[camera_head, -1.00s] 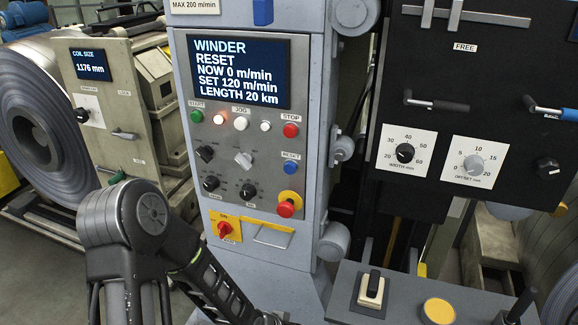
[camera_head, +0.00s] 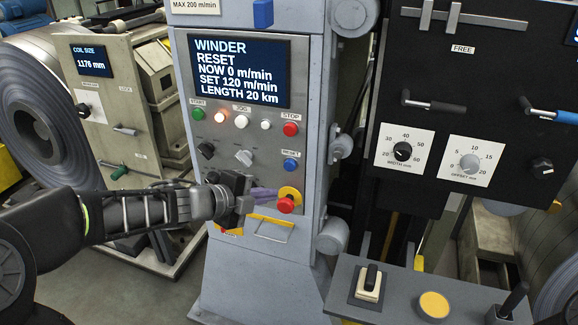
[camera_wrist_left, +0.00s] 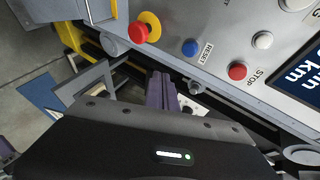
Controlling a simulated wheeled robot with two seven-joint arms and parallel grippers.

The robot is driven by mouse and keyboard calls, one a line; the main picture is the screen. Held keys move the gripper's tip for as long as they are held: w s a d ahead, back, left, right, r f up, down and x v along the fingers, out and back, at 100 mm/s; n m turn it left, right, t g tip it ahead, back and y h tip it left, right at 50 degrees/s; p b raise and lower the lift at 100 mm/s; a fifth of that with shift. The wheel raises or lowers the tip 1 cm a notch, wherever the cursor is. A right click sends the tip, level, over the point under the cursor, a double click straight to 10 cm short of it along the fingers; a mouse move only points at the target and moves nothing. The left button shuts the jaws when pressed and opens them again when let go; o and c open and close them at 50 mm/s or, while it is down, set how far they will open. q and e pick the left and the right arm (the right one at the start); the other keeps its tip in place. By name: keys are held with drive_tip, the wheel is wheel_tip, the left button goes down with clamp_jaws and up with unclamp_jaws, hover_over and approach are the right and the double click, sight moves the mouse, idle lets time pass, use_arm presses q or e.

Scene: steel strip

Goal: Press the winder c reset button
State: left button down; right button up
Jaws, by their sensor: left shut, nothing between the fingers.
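The blue reset button (camera_head: 291,165) sits on the right of the grey winder panel (camera_head: 220,150), below the red stop button (camera_head: 291,129). The panel's screen (camera_head: 240,72) reads WINDER RESET, NOW 0 m/min. My left gripper (camera_head: 270,194) is shut and empty in front of the lower panel, below and left of the blue button, its purple fingers beside the red mushroom button in the picture. In the left wrist view the shut fingers (camera_wrist_left: 161,90) show, with the blue button (camera_wrist_left: 190,47) apart from them, above and right. My right gripper is not in view.
The red mushroom button (camera_head: 286,203) on its yellow ring is close by the fingertips in the picture. Knobs (camera_head: 244,157) and other buttons fill the panel. A black panel with dials (camera_head: 403,151) stands at right, and a desk (camera_head: 400,312) at lower right.

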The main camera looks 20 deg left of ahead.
use_arm(q)
drive_tip(key=shift+s+d+f+m+g, duration=0.2)
drive_tip(key=shift+d+f+m+g, duration=0.1)
drive_tip(key=shift+m, duration=0.5)
drive_tip(key=shift+w, duration=0.1)
drive_tip(key=p, duration=0.1)
approach(289, 166)
drive_tip(key=w+d+f, duration=0.3)
drive_tip(key=f, duration=0.1)
drive_tip(key=shift+w+f, duration=0.25)
drive_tip(key=shift+f, duration=0.1)
drive_tip(key=shift+w+d, duration=0.1)
drive_tip(key=shift+d, duration=0.05)
idle(1.3)
drive_tip(key=shift+w+p, duration=0.3)
drive_tip(key=shift+p, duration=0.05)
